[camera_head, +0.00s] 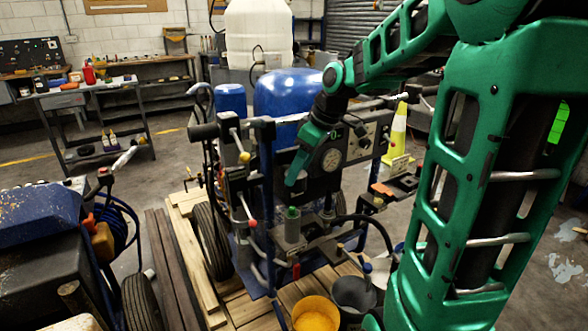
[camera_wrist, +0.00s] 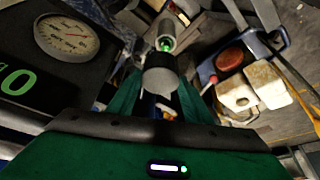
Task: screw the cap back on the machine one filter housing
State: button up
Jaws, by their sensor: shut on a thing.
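My gripper (camera_head: 293,180) points down at the front of the striping machine. In the wrist view, its green fingers (camera_wrist: 160,96) are shut on a grey round cap (camera_wrist: 160,74). The head view does not clearly show the cap, which the fingers hide. The filter housing (camera_head: 292,228) is a grey upright cylinder with a green top, below my fingertips with a small gap in the head view. In the wrist view, the housing (camera_wrist: 168,36) shows just beyond the cap, with green at its end. The cap looks apart from it, slightly to one side.
A dial gauge (camera_head: 331,160) on a dark panel stands close beside my gripper. Upright blue frame posts (camera_head: 268,190) and hoses surround the housing. A yellow bucket (camera_head: 315,314) and a dark bucket (camera_head: 354,296) stand below on wooden pallet boards. Another machine (camera_head: 40,240) is at the left.

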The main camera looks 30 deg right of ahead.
jog(key=shift+w+a+f, duration=0.1)
jog(key=shift+w+a, duration=0.05)
jog(key=shift+a, duration=0.35)
jog(key=shift+f, duration=0.35)
send_over(291, 207)
jog(key=shift+s+d+f, duration=0.15)
jog(key=shift+s+f, duration=0.05)
jog(key=shift+f, duration=0.85)
jog(key=shift+s+d+f, duration=0.1)
jog(key=shift+s+f, duration=0.1)
jog(key=shift+f, duration=0.8)
jog(key=shift+s, duration=0.1)
jog(key=shift+f, duration=2.35)
dwell(0.8)
jog(key=o, duration=1.1)
jog(key=shift+c, duration=0.7)
